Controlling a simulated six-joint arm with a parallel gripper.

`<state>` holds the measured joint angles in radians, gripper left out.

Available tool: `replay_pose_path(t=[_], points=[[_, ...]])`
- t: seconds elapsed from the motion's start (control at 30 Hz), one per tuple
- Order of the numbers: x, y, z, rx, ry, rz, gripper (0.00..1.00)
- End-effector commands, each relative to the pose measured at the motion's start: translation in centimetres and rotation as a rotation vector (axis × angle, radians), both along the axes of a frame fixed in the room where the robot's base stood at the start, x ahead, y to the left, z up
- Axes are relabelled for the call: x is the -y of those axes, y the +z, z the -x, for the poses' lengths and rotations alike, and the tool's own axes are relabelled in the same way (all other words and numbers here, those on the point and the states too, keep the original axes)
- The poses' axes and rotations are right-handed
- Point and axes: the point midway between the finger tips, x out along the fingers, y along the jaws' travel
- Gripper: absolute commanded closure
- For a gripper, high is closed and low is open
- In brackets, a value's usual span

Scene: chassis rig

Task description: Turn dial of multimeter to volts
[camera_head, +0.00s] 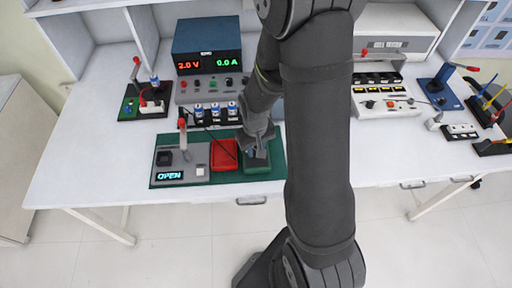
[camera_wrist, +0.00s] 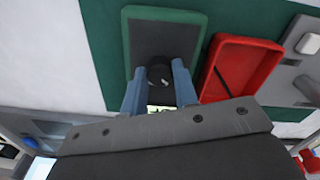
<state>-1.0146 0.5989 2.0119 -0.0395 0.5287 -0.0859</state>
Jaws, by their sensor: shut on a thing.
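The multimeter (camera_head: 265,169) is a dark grey panel in a green frame, lying on the green mat near the front of the bench. In the wrist view its upper part (camera_wrist: 162,38) is plain, and a round black dial (camera_wrist: 159,69) with a light pointer mark shows on it. My gripper (camera_wrist: 158,86) is over the multimeter with its two blue fingers shut on the dial, one on each side. In the head view my gripper (camera_head: 254,151) covers much of the multimeter. The display and dial labels are mostly hidden by my gripper.
A red open tray (camera_head: 223,153) lies right beside the multimeter, and it also shows in the wrist view (camera_wrist: 240,67). A grey switch box (camera_head: 183,166) reading OPEN has an upright red-handled lever. A power supply (camera_head: 207,47) stands behind.

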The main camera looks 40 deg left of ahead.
Motion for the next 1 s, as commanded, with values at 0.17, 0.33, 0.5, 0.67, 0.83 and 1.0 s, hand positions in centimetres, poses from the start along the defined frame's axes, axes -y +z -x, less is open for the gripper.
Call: replay_pose_path(t=[0.17,0.33,0.5,0.67,0.83,1.0], points=[[-0.05,0.04,0.0,0.0,-0.146,0.0,0.96],[-0.05,0.04,0.0,0.0,-0.265,0.0,0.96],[-0.05,0.04,0.0,0.0,-0.353,0.0,0.96],[-0.05,0.05,0.0,0.0,-0.402,0.0,0.96],[-0.05,0.05,0.0,0.0,-0.426,0.0,0.96],[-0.05,0.05,0.0,0.0,-0.43,0.0,0.96]])
